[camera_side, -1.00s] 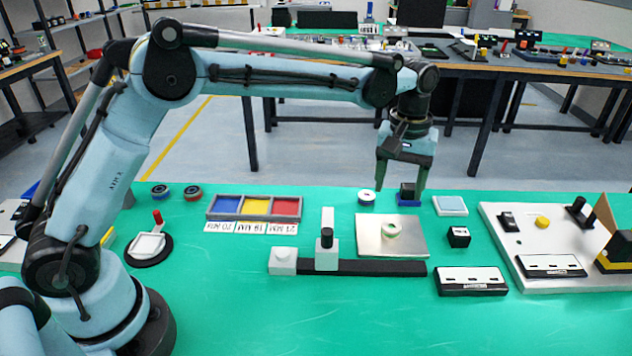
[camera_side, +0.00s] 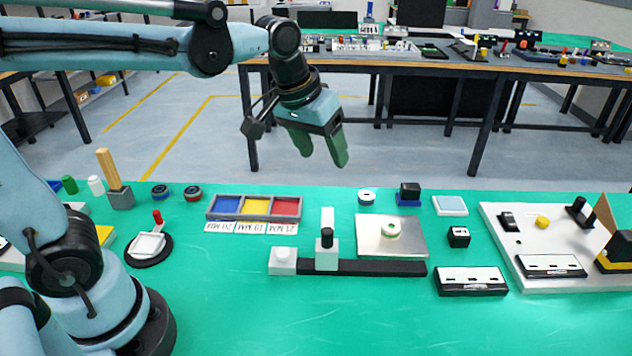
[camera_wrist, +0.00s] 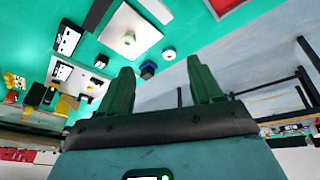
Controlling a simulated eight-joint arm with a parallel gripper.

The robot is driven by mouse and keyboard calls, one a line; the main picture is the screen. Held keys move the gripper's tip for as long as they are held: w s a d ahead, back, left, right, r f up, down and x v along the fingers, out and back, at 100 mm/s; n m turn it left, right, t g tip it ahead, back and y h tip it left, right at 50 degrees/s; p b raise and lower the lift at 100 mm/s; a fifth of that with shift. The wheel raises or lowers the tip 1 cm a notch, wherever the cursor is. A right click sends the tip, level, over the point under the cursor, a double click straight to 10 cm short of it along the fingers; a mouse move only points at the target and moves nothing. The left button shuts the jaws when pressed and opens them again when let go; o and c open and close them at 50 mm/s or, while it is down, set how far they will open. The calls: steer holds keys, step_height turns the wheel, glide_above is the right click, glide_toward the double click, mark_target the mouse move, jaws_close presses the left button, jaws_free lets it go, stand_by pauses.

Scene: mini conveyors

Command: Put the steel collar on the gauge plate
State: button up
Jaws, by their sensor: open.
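The gauge plate appears to be the flat silver plate (camera_side: 412,248), which also shows in the wrist view (camera_wrist: 143,24). A pale ring (camera_side: 390,229) lies on it near its middle. A second pale ring (camera_side: 367,196) stands on the green mat just behind the plate; it also shows in the wrist view (camera_wrist: 169,53). I cannot tell for certain which ring is the steel collar. My gripper (camera_side: 322,153) is open and empty, raised behind and left of the plate and both rings. Its two dark green fingers (camera_wrist: 160,72) spread apart in the wrist view.
A black block on a blue base (camera_side: 409,196) stands behind the plate. A black rail (camera_side: 375,268) lies in front of it. A colored three-part tray (camera_side: 255,207) is to the left, and a small black block (camera_side: 458,237) and white board (camera_side: 505,220) are to the right.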

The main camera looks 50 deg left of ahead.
steer(key=s+a+f+m+t, duration=0.2)
steer(key=s+a+f+t, duration=0.1)
steer(key=s, duration=0.6)
step_height(320, 180, down, 2)
steer(key=shift+a, duration=0.45)
